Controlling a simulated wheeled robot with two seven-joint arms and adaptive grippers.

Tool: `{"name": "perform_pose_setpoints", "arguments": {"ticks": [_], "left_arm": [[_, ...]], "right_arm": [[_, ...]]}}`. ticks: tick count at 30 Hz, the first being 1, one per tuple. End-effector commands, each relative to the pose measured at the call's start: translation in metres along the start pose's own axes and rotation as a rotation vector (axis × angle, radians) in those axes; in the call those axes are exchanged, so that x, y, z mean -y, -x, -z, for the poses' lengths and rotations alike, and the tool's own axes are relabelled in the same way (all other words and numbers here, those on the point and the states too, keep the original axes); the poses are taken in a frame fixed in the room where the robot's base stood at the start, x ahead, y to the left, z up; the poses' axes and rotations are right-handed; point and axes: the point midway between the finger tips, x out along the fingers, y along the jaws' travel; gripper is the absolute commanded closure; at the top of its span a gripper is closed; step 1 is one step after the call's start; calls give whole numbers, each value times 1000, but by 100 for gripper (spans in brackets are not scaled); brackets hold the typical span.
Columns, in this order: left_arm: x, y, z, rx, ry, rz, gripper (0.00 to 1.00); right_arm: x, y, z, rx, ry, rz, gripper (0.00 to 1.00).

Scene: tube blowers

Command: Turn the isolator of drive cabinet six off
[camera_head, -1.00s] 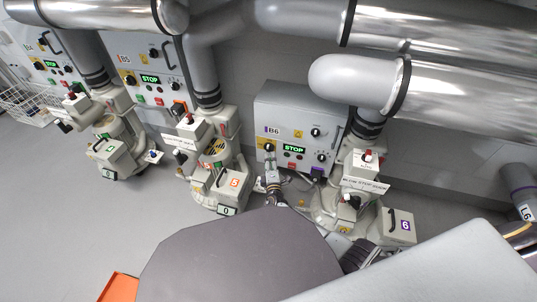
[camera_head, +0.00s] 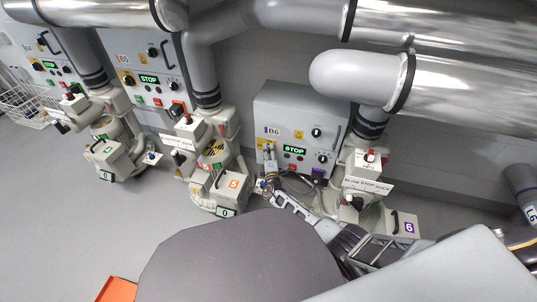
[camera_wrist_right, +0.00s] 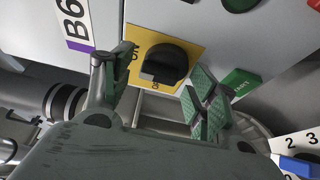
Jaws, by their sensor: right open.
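Drive cabinet B6 (camera_head: 268,108) is a grey box on the wall, its display reading STOP. Its isolator, a black rotary knob (camera_wrist_right: 166,64) on a yellow plate (camera_wrist_right: 194,37), is at the cabinet's lower left. In the head view my gripper partly hides the plate (camera_head: 261,142). My right gripper (camera_wrist_right: 163,86) is open and empty. Its green-padded fingers stand on either side of the knob, with a gap to it in the right wrist view; contact cannot be told. Lettering on the plate is partly covered, so the knob's exact setting is unclear. My left gripper is out of view.
Blower machine 6 (camera_head: 369,185) stands right of the cabinet, with large pipes (camera_head: 460,90) above. Blower 5 (camera_head: 220,185) and cabinet B5 (camera_head: 150,62) are to the left. The floor at left is open.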

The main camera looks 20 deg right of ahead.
Motion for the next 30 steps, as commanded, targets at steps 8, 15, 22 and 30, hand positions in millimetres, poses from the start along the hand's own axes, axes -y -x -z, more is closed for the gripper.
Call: {"name": "perform_pose_setpoints", "arguments": {"ticks": [8,15,22,30], "left_arm": [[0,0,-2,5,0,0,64],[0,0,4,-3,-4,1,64],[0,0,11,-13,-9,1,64],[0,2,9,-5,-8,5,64]], "right_arm": [[0,0,0,0,0,0,60],[-2,-1,0,0,0,-3,80],[-4,-1,0,0,11,0,80],[-6,-2,1,0,61,19,80]]}}
